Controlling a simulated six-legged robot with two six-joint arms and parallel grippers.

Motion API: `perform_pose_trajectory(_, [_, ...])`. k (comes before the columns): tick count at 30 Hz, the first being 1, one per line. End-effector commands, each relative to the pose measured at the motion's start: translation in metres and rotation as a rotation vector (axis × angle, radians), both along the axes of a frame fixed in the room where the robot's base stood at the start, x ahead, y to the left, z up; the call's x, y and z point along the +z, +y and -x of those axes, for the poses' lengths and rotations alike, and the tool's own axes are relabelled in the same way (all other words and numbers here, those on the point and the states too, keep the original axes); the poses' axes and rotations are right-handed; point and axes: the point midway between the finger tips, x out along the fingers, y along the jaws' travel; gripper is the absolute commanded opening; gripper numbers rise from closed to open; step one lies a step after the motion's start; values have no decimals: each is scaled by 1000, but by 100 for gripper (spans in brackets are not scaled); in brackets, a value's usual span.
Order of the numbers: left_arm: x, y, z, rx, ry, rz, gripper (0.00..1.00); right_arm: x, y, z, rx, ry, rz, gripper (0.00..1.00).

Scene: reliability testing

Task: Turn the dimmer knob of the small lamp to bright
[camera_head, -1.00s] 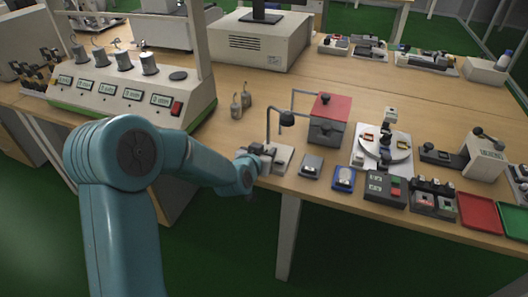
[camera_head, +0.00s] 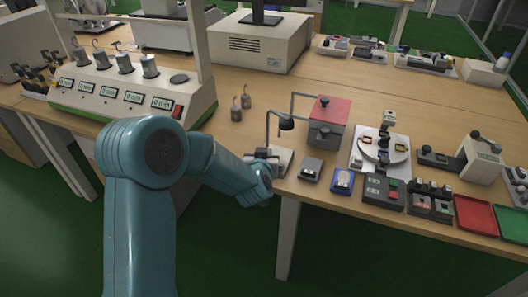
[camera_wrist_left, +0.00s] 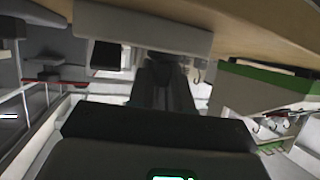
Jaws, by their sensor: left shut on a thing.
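The small lamp (camera_head: 286,123) has a dark head on a bent post above a pale base (camera_head: 283,160) at the table's front edge, in the middle of the head view. My left gripper (camera_head: 258,160) is at the left front side of this base, partly hidden by my own wrist. In the left wrist view its dark fingers (camera_wrist_left: 165,80) are close together, reaching up to a pale block that looks like the lamp base (camera_wrist_left: 150,35). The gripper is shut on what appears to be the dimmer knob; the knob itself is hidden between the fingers. My right gripper is not in view.
A grey box with a red lid (camera_head: 329,112) stands right of the lamp. A small grey device (camera_head: 311,169) and a blue one (camera_head: 343,181) sit along the front edge. Hooked weights (camera_head: 240,108) stand behind left. The wooden table (camera_head: 215,135) is bare left of the lamp.

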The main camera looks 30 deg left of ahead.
Motion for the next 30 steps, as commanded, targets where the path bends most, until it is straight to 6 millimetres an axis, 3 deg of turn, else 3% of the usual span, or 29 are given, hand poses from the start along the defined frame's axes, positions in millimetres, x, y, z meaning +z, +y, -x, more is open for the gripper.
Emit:
perform_pose_trajectory(15, [4, -2, -1, 459, -1, -2, 0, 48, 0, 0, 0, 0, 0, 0])
perform_pose_trajectory(30, [2, 0, -1, 687, -3, -1, 0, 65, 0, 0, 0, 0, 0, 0])
